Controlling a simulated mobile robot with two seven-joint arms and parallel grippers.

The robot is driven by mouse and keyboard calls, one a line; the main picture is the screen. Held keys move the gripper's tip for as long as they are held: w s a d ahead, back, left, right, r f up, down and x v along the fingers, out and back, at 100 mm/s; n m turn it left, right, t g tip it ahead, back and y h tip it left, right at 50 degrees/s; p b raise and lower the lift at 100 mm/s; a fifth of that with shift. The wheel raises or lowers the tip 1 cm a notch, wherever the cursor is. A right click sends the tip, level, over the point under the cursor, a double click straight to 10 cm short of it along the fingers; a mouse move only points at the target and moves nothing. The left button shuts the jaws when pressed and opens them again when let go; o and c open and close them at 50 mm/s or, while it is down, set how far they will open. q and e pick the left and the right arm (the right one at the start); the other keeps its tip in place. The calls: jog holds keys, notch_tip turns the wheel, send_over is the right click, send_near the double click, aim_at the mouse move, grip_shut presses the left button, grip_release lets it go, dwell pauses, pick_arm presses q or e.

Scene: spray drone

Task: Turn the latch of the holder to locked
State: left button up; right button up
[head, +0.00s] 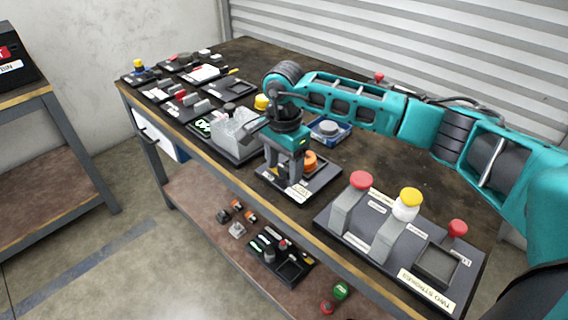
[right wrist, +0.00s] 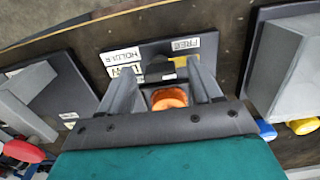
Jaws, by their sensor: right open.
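The holder (head: 325,179) is a dark plate on the workbench with white labels along its front edge. In the right wrist view the holder (right wrist: 141,48) shows labels with the words HOLDER and FREE. An orange round part (head: 309,160) sits on the holder; in the right wrist view this orange part (right wrist: 169,99) lies between my fingers. A grey piece, perhaps the latch (right wrist: 159,70), shows just beyond it; its setting cannot be told. My right gripper (head: 286,172) is open and points down over the holder. My left gripper is not in view.
A grey fixture (head: 236,130) stands close left of the holder. A panel with red and yellow buttons (head: 345,238) stands to the right. A blue tray (head: 329,130) lies behind. A lower shelf (head: 200,200) holds several small parts.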

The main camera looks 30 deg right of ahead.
jog(key=shift+c, duration=0.2)
jog(key=c, duration=1)
